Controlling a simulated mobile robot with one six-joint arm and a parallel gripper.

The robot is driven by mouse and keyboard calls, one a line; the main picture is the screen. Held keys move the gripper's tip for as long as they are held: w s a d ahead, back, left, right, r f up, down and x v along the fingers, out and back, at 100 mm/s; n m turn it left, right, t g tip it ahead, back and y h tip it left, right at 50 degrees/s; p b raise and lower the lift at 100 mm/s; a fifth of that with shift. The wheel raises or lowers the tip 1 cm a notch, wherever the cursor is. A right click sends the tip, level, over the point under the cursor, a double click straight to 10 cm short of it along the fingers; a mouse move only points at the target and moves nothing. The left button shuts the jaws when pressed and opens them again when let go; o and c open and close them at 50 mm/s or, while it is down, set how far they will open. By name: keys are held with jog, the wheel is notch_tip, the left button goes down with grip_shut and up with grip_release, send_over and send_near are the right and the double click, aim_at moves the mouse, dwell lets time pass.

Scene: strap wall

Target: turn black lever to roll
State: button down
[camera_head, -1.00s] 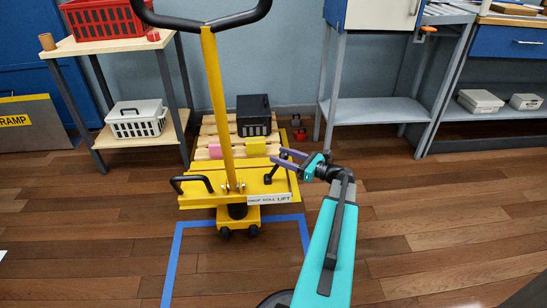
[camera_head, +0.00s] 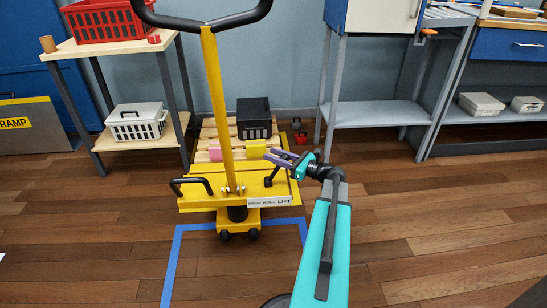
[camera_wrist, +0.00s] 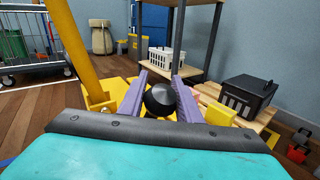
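The black lever (camera_head: 269,181) stands at the right side of the yellow pallet jack's deck (camera_head: 225,197), above a white label (camera_head: 270,201) whose words look like DROP, ROLL, LIFT. My gripper (camera_head: 274,157) is over the deck's right edge, close to the lever. In the wrist view, a round black knob (camera_wrist: 160,99) appears between my two purple fingers, which are spread apart. The knob nearly fills the gap; whether the fingers touch it I cannot tell. The lower stem is hidden there.
The jack's yellow handle pole (camera_head: 219,105) rises left of the lever. A wooden pallet (camera_head: 208,132) behind holds a black crate (camera_head: 254,118), with pink and yellow blocks in front. A grey shelf (camera_head: 375,110) stands right. The floor right of the deck is clear.

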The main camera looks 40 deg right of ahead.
jog(key=shift+w+a+n+g+h+p, duration=0.45)
jog(key=shift+w+a+n+g+p, duration=0.45)
jog(key=shift+p, duration=1.95)
jog(key=shift+w+a+n+g+h+p, duration=0.5)
jog(key=shift+w+a+g+p, duration=0.65)
jog(key=shift+p, duration=1.65)
jog(key=shift+s+a, duration=0.2)
jog(key=c, duration=1.3)
grip_release()
